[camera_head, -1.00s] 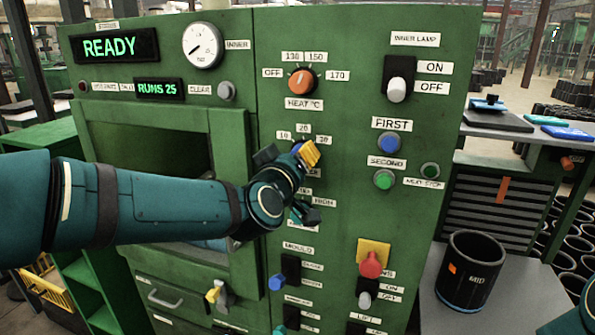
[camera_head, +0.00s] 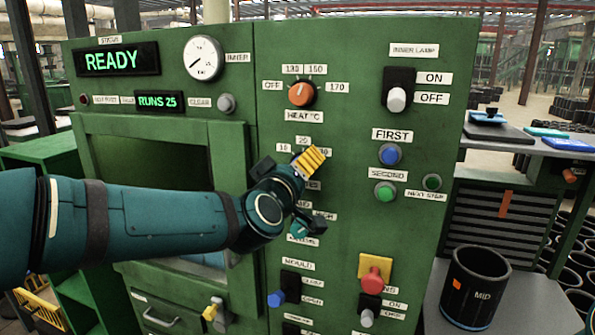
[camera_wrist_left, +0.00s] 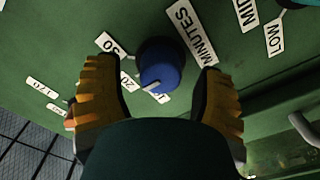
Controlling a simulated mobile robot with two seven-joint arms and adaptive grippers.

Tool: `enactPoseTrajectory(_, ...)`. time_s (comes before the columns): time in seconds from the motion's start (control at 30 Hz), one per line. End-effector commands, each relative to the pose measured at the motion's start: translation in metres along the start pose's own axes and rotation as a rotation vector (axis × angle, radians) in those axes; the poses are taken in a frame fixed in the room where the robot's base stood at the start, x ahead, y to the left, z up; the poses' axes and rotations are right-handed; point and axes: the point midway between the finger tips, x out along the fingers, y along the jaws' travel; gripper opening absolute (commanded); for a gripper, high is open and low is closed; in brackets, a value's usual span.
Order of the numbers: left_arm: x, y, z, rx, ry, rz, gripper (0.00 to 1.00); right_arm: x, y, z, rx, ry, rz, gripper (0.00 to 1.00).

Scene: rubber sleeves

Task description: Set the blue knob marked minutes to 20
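The blue minutes knob (camera_wrist_left: 161,66) shows in the left wrist view, beside the upside-down MINUTES label (camera_wrist_left: 190,30). Its white pointer line points down-left, roughly towards the 20 label (camera_wrist_left: 128,81); the exact setting is hard to tell. My left gripper (camera_wrist_left: 156,85) is open, with one yellow finger on each side of the knob and gaps between fingers and knob. In the head view my left gripper (camera_head: 309,163) is in front of the minutes dial and hides the knob; the 20 label (camera_head: 303,142) shows above it.
The orange heat knob (camera_head: 302,94) is just above, and a teal knob (camera_head: 300,229) is close below my left gripper. The blue FIRST button (camera_head: 390,154) and green SECOND button (camera_head: 385,190) are to the right. A red button (camera_head: 374,279) sticks out lower down.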

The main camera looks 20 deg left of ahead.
Motion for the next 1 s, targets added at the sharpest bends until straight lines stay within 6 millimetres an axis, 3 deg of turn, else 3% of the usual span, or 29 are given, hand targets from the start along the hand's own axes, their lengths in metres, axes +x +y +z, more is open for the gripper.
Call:
enactPoseTrajectory(0.43,-0.01,0.0,0.0,0.001,0.0,0.001,0.72,0.0,0.0,0.0,0.0,0.0,0.0,0.47)
enactPoseTrajectory(1.0,-0.107,0.0,-0.001,0.0,0.001,0.0,0.72,0.0,0.0,0.0,0.0,0.0,0.0,0.47)
